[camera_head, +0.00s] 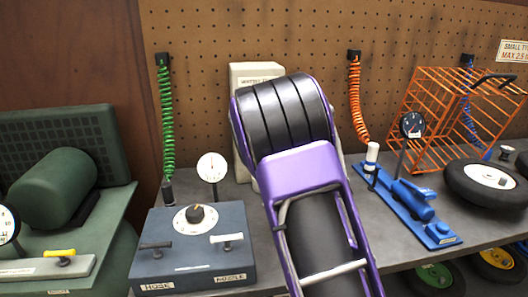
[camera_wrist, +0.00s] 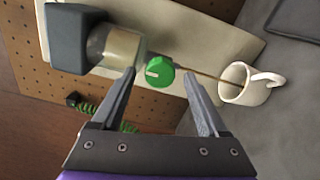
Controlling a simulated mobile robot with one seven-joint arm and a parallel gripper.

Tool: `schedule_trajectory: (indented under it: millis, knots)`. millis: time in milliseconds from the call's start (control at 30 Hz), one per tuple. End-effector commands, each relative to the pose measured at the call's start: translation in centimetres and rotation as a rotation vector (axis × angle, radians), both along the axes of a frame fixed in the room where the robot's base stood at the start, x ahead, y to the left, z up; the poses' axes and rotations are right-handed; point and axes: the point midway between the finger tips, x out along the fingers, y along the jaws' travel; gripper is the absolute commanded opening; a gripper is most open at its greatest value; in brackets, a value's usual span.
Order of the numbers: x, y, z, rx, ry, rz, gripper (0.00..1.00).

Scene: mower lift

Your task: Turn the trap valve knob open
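In the wrist view a round green knob (camera_wrist: 159,71) with a pale pointer line sits beside a clear, yellowish bowl (camera_wrist: 118,47) under a dark grey block (camera_wrist: 75,38). They are on a cream panel (camera_wrist: 185,22). My gripper (camera_wrist: 160,76) is open, with one fingertip on each side of the green knob in the picture. I cannot tell whether either finger touches it. In the head view a cream board (camera_head: 250,76) with lettering at its top stands against the pegboard. My purple arm covers much of it, and the knob and gripper are hidden there.
A white cup (camera_wrist: 249,84) stands right of the knob, with a thin brown line running to it. A blue-grey box (camera_head: 195,250) with a dial, a green coiled hose (camera_head: 166,115), an orange coiled hose (camera_head: 356,100) and a blue pump (camera_head: 415,205) flank my arm.

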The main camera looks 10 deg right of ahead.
Motion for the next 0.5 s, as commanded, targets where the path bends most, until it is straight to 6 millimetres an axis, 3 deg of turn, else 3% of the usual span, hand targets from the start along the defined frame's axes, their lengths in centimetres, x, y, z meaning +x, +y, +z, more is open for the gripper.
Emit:
schedule_trajectory:
  millis: [267, 500]
  knots:
    - [-0.2, 0.0, 0.0, 0.001, 0.000, 0.000, 0.77]
    - [-3.3, 0.0, 0.1, 0.003, 0.001, 0.000, 0.77]
